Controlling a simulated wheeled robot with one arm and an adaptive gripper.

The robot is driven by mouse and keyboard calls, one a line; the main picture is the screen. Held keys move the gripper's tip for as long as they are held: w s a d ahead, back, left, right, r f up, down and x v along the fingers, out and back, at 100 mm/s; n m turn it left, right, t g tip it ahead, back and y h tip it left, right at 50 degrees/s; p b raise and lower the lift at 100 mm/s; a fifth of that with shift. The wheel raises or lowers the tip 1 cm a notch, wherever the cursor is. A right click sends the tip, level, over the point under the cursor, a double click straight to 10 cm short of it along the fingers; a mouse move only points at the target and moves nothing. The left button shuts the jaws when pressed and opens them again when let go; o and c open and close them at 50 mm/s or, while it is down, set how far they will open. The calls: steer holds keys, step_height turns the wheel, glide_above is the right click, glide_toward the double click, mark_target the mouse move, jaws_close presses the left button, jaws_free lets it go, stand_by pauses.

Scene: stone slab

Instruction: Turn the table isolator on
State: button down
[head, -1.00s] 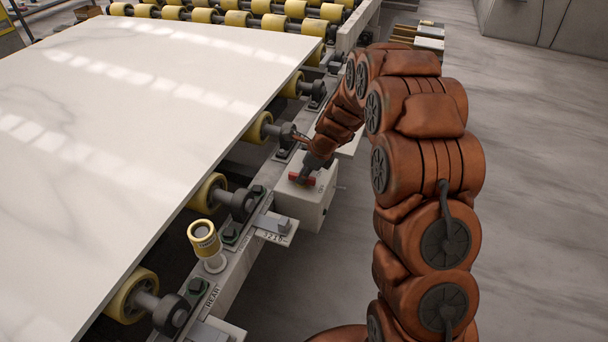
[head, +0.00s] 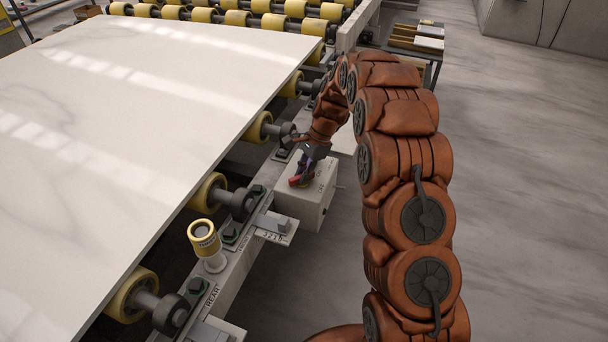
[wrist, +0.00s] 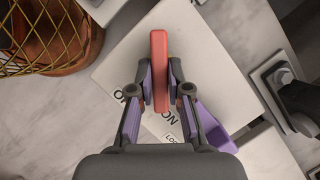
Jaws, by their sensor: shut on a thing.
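The table isolator is a pale grey box (head: 312,206) on the conveyor frame's right side, with a red handle (head: 297,183) on top. My gripper (head: 303,174) reaches down onto the handle from above. In the wrist view my gripper (wrist: 161,88) is shut on the red handle (wrist: 160,45), one finger on each side. The handle runs straight up the picture between the fingers, while the isolator box (wrist: 205,55) sits tilted beneath. Printed letters, including "ON" and part of "LOC", show near the handle's lower end; the fingers partly hide the lettering.
A large pale stone slab (head: 130,110) lies on yellow rollers left of the isolator. A yellow-topped post (head: 205,240) and a small plate marked 3219 (head: 275,228) stand nearer on the frame. A rack with boards (head: 415,40) is behind. Floor on the right is clear.

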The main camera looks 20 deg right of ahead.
steer(key=shift+f+n, duration=0.1)
steer(key=shift+n, duration=0.4)
steer(key=n+g+b, duration=0.1)
steer(key=n, duration=0.2)
steer(key=shift+a+n+g+h, duration=0.1)
steer(key=shift+n+g+h, duration=0.2)
steer(key=shift+g, duration=0.1)
steer(key=shift+n+g+h+b, duration=0.4)
steer(key=shift+n+b, duration=0.05)
steer(key=shift+n, duration=1.15)
steer(key=c, duration=1.1)
jaws_free()
steer(key=shift+w, duration=0.1)
